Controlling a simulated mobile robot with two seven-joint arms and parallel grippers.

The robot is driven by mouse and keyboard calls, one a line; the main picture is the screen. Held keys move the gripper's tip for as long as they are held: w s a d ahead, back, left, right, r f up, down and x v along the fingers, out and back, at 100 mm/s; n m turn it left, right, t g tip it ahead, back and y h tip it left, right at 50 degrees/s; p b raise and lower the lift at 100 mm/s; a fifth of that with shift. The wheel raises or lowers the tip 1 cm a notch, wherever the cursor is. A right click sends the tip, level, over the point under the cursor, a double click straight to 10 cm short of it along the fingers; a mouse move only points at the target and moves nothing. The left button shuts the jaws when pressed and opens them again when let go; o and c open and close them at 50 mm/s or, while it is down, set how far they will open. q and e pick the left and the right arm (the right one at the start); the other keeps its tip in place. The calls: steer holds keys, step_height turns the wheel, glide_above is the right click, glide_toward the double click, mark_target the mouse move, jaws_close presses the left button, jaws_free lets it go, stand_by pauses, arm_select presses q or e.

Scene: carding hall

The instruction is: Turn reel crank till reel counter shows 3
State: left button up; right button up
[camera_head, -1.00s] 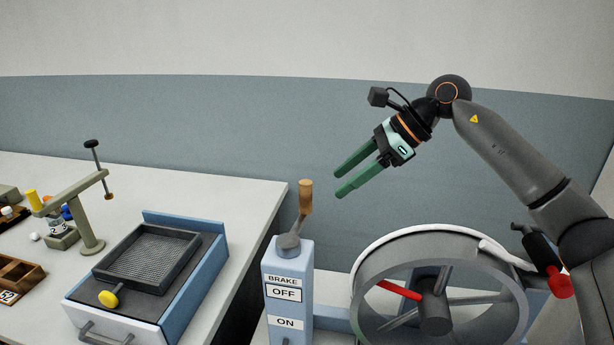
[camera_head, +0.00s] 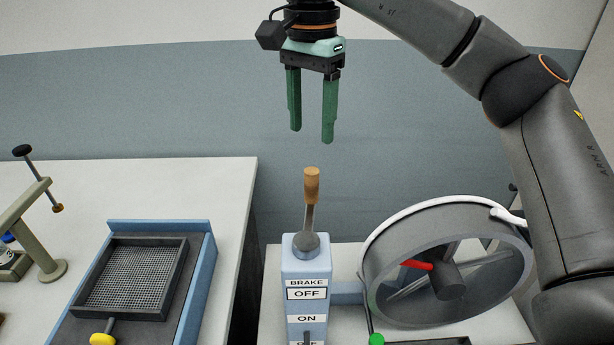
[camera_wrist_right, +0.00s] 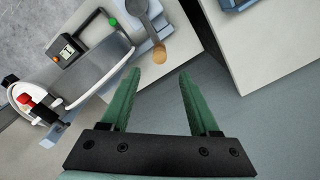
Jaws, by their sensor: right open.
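The reel (camera_head: 378,262) is a grey drum with a white rim and one red spoke (camera_head: 416,265), at lower right in the head view. A black part with a red knob (camera_wrist_right: 25,98) shows beside the reel in the wrist view; I cannot tell surely that it is the crank. The counter (camera_wrist_right: 67,50) is a dark box whose small display is too small to read. My right gripper (camera_head: 312,137) is open and empty, pointing down above the wooden knob (camera_head: 311,186) of the brake lever, apart from it. My left gripper is not in view.
The brake post (camera_head: 304,268) carries OFF and ON labels; its lever stands upright above OFF. A green button (camera_wrist_right: 112,22) sits near the counter. A bench (camera_head: 215,185) at left bears a mesh tray (camera_head: 172,290) and a stand (camera_head: 22,208). A gap separates bench and reel table.

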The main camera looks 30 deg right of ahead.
mark_target(311, 171)
step_height(311, 171, down, 11)
steer(key=shift+d+f+b, duration=0.1)
steer(key=shift+b, duration=1.05)
steer(key=shift+f, duration=0.45)
jaws_close()
